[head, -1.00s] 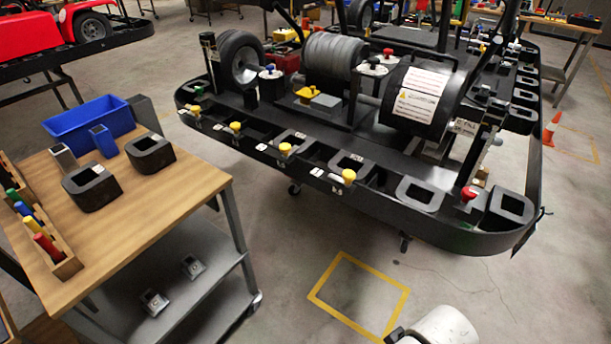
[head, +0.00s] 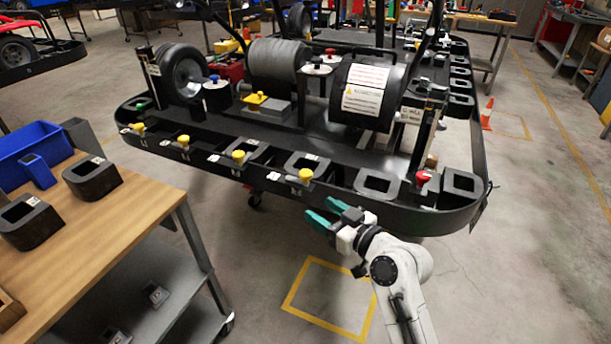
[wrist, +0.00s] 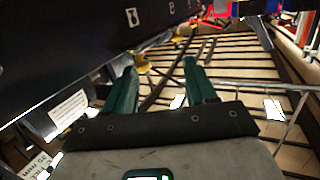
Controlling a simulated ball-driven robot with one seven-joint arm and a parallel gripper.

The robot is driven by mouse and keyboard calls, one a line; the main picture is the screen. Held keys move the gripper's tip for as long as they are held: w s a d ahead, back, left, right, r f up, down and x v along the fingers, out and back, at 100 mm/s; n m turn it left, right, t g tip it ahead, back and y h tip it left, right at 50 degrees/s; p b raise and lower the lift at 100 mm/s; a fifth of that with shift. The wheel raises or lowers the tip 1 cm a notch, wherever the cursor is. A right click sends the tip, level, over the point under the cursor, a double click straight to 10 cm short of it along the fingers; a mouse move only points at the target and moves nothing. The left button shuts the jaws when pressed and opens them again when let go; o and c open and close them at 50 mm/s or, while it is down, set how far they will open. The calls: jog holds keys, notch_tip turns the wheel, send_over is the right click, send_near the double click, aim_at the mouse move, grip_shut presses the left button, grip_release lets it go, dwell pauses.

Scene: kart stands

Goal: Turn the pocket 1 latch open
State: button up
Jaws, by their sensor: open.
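My gripper (head: 320,210) is open and empty, with green fingers, just outside the kart's near rail and below its top edge. Several yellow latch knobs stand along this rail: at the far left (head: 138,127), then (head: 183,140), (head: 238,155) and the nearest yellow knob (head: 305,175), which is a little above and left of my fingertips. A red knob (head: 423,177) stands to the right. Small labels lie beside the knobs, too small to read, so I cannot tell which is the pocket 1 latch. In the wrist view my fingers (wrist: 160,65) point along the rail's dark side (wrist: 90,45), touching nothing visible.
Open black pockets (head: 378,186) line the kart rail (head: 330,205). A wooden workbench (head: 130,205) with a blue bin (head: 50,145) and black blocks (head: 92,178) stands at the left. The floor around the yellow outline (head: 293,290) is clear. An orange cone (head: 487,115) stands at the right.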

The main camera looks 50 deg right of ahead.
aim_at(311, 177)
jog(key=shift+m+t+h, duration=0.4)
jog(key=shift+t+h, duration=0.2)
jog(key=shift+h, duration=0.2)
jog(key=w+d+r+p, duration=0.1)
jog(key=w, duration=0.2)
jog(key=w+d, duration=0.2)
jog(key=w, duration=0.2)
jog(key=w+d+r+p, duration=0.1)
jog(key=w+d, duration=0.1)
jog(key=w, duration=0.1)
jog(key=shift+w+r+p, duration=0.3)
jog(key=shift+w+p, duration=0.05)
jog(key=shift+w, duration=0.05)
jog(key=shift+c, duration=0.3)
jog(key=c, duration=0.8)
jog(key=shift+c, duration=0.2)
jog(key=shift+f+b, duration=0.15)
jog(key=shift+b, duration=0.45)
jog(key=shift+f+n+y+b, duration=0.1)
jog(key=shift+n+y+b, duration=0.3)
jog(key=shift+b, duration=0.75)
jog(key=shift+c, duration=0.3)
jog(key=shift+y+b, duration=0.4)
jog(key=shift+b, duration=0.15)
